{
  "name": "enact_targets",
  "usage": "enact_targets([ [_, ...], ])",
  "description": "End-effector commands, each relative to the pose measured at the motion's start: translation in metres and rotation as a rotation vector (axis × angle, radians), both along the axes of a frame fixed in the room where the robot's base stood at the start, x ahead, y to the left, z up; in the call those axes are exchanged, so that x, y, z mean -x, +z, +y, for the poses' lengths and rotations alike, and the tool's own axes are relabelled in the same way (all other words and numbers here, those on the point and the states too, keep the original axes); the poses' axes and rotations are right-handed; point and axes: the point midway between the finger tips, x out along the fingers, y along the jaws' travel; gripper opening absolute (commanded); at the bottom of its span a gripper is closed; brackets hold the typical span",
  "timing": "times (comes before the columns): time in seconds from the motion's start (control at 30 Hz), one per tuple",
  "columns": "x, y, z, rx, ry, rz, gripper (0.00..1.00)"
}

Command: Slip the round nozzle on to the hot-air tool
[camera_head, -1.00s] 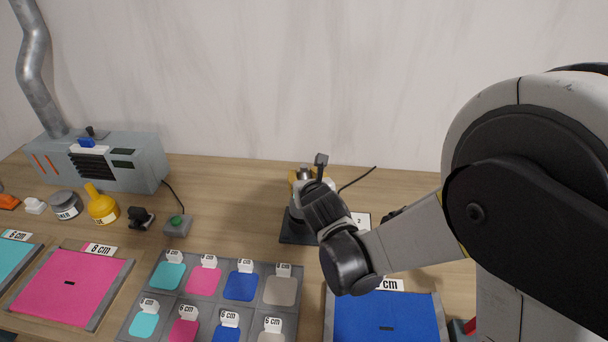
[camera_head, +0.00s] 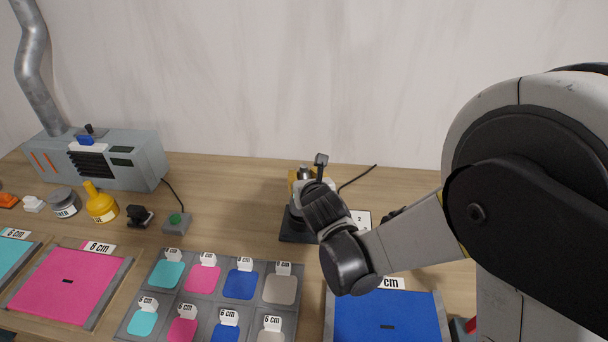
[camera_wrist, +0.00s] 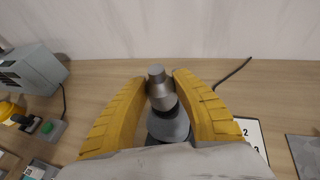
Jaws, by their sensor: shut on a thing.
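My gripper (camera_wrist: 160,82) has its yellow fingers closed on the round nozzle (camera_wrist: 157,75), a small grey metal piece with a narrower round tip pointing up. Below it is a wider dark grey round body (camera_wrist: 168,128), which looks like the hot-air tool. The nozzle is in line above this body; I cannot tell whether it is seated on it. In the head view, my gripper (camera_head: 304,178) is over a dark base (camera_head: 296,232), and my wrist hides most of the tool.
A cable (camera_head: 356,180) runs back right from the tool. A numbered white card (camera_wrist: 250,132) lies right of it. A grey box machine (camera_head: 130,160), yellow bottle (camera_head: 101,207) and green button box (camera_head: 177,222) stand left. A tray of coloured pads (camera_head: 213,303) and a blue mat (camera_head: 385,318) lie in front.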

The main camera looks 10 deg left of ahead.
Motion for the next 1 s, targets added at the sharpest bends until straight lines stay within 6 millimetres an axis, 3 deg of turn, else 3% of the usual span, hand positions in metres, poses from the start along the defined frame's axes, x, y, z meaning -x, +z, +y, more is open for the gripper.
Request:
enact_targets([
  [0.77,0.0000,-0.0115,0.0000,0.000,0.000,0.000,0.00],
  [0.8,0.0000,-0.0115,0.0000,0.000,0.000,0.000,0.45],
  [0.83,0.0000,-0.0115,0.0000,0.000,0.000,0.000,0.54],
  [1.0,0.0000,-0.0115,0.0000,0.000,0.000,0.000,0.55],
])
